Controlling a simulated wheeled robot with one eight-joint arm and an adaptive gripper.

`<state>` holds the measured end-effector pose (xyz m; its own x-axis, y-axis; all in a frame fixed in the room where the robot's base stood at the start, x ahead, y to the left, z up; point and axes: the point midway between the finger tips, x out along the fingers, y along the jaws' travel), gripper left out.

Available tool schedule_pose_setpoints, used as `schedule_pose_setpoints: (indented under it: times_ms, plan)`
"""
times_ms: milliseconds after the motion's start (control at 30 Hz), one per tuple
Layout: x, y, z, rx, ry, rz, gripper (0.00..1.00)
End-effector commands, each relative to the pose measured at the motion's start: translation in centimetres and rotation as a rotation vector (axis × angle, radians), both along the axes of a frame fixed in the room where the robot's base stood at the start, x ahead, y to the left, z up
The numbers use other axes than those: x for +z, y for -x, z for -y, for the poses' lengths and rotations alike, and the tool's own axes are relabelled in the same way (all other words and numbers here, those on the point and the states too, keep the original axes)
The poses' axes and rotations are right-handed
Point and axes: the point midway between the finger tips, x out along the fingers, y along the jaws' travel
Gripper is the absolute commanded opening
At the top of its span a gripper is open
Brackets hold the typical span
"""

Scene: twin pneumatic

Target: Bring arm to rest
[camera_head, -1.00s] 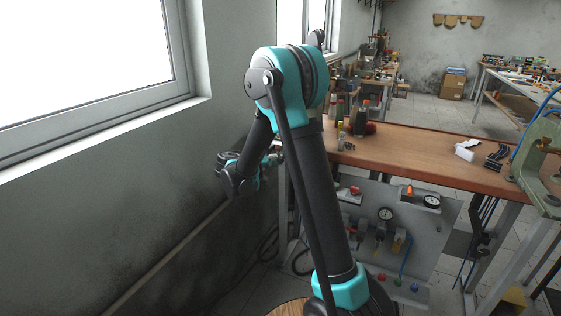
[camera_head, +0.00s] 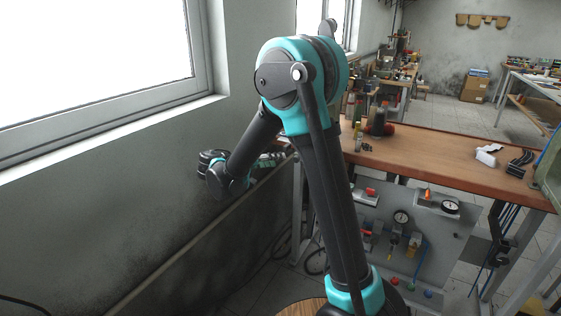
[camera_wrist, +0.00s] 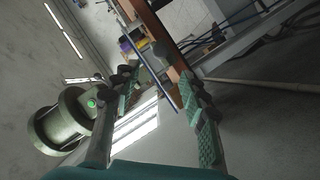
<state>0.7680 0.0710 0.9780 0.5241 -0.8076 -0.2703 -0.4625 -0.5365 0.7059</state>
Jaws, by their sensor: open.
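My teal and black arm stands upright with its elbow high, and its forearm folds down toward the grey wall on the left in the head view. My gripper (camera_wrist: 160,80) is open in the wrist view, with its two fingers apart and nothing between their pads. The fingertips appear clear of any surface.
A wooden workbench (camera_head: 440,159) with bottles stands right of my arm. A grey panel with gauges (camera_head: 401,217) is below its top. The wall and window (camera_head: 100,60) are close on the left. A green cylindrical object (camera_wrist: 65,125) shows in the wrist view.

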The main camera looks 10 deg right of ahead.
Motion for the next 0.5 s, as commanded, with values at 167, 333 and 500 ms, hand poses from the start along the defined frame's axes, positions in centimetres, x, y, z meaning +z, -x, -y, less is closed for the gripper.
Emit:
schedule_pose_setpoints:
  times_ms: [167,333,500]
  plan:
    - [0.1,0.1,-0.2,0.000,0.000,0.000,0.44]
    - [0.1,0.1,-0.1,0.000,-0.001,-0.002,0.44]
    - [-0.7,1.2,2.3,-0.003,-0.041,-0.067,0.44]
